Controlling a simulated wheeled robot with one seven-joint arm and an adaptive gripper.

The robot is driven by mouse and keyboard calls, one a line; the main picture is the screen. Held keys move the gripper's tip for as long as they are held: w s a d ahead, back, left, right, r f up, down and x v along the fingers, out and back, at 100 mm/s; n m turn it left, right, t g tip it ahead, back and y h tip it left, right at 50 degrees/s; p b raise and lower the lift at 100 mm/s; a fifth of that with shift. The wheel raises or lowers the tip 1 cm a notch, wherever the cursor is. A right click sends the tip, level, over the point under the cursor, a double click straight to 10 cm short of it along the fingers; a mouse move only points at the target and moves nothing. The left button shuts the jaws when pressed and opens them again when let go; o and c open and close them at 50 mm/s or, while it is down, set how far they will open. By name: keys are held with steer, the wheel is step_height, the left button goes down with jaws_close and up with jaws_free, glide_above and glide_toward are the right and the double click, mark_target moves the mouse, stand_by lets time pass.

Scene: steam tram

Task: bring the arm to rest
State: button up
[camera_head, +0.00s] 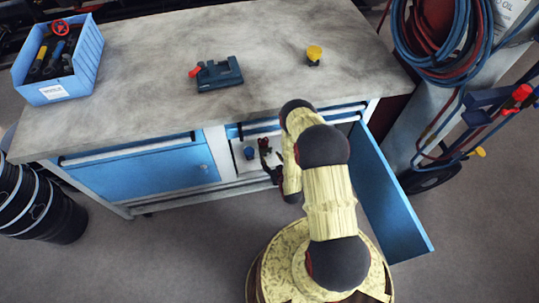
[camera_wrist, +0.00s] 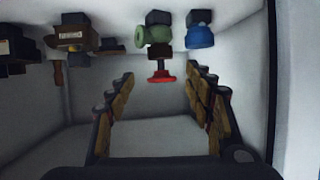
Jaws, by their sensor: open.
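My arm reaches forward from my base into the open compartment (camera_head: 238,150) of the blue workbench cabinet. My gripper (camera_head: 271,165) is at the compartment's front, partly hidden by my arm in the head view. In the wrist view my gripper (camera_wrist: 160,76) is open, its two fingers spread with nothing held. A green valve with a red handwheel (camera_wrist: 154,40) shows between and beyond the fingertips. A blue-capped fitting (camera_wrist: 200,34) is beside it; I cannot tell the exact gap to the fingers.
The cabinet's blue door (camera_head: 392,195) stands open close to the right of my arm. Brass and dark fittings (camera_wrist: 73,36) show inside the compartment. The worktop (camera_head: 160,85) holds a blue bin (camera_head: 85,50), a vise (camera_head: 219,74) and a yellow-topped item (camera_head: 314,54). A hose trolley (camera_head: 470,125) stands right.

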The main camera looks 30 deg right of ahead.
steer(key=s+a+f+g+y, duration=0.1)
steer(key=s+f+g, duration=0.35)
steer(key=s, duration=0.25)
steer(key=s+a+f+g, duration=0.1)
steer(key=s+f+g, duration=0.35)
steer(key=s, duration=0.35)
steer(key=s+a+r+g, duration=0.1)
steer(key=r+g, duration=0.1)
steer(key=r, duration=1.1)
steer(key=s+a+r+g+p, duration=0.1)
steer(key=r+g, duration=0.1)
steer(key=r, duration=1)
steer(key=s+a+r+g, duration=0.1)
steer(key=a+r+g, duration=0.1)
steer(key=r, duration=1.1)
steer(key=s+a+r+t, duration=0.2)
steer(key=s+a+r, duration=0.1)
steer(key=r, duration=0.9)
steer(key=s+a+r+n+t+p, duration=0.1)
steer(key=s+a+r+t, duration=0.2)
steer(key=r, duration=0.9)
steer(key=s+a+r+n+t, duration=0.1)
steer(key=s+a+r+t, duration=0.1)
steer(key=r, duration=1.1)
steer(key=shift+s+a+y+p, duration=0.35)
steer(key=shift+s+a+y, duration=0.1)
steer(key=shift+s, duration=0.5)
